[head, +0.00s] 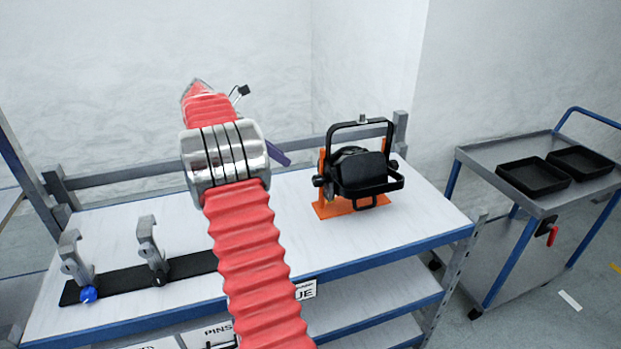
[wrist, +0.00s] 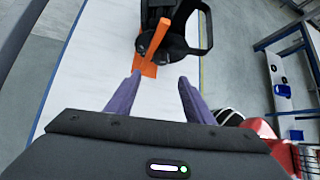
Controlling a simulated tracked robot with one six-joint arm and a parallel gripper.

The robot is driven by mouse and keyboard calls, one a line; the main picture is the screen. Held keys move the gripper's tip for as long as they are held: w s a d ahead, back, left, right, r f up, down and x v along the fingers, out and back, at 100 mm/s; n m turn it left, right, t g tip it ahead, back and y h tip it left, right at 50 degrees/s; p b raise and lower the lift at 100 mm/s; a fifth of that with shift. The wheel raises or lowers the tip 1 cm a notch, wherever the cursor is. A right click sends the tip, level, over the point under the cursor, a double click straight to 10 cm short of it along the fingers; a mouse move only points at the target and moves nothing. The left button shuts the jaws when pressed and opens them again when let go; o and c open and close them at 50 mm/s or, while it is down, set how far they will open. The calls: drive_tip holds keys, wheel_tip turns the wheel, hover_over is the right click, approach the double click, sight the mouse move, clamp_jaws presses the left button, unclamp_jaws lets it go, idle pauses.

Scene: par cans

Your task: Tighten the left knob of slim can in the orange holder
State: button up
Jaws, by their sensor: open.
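The slim can (head: 358,168) is black with a square frame and yoke. It sits in the orange holder (head: 336,208) on the right part of the bench. A small dark knob (head: 318,181) shows at its left side. In the wrist view the can (wrist: 190,45) and the orange holder (wrist: 150,68) are at the top, partly cut off; I cannot tell the knob apart there. My gripper (wrist: 160,82) is open and empty, with two purple fingers apart and short of the can. In the head view one purple finger (head: 277,153) shows left of the can; my arm hides the rest.
The white bench top (head: 420,215) has a blue edge and a grey rail behind. A black bar (head: 190,267) with two grey hooks and a blue knob (head: 88,294) lies at left. A grey cart with black trays (head: 533,176) stands at right. Bench around the holder is clear.

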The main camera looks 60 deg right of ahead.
sight(313, 180)
drive_tip(key=x, duration=1.2)
drive_tip(key=shift+s+d+f, duration=0.1)
drive_tip(key=shift+s+f, duration=0.05)
drive_tip(key=shift+f, duration=0.1)
drive_tip(key=shift+c, duration=0.2)
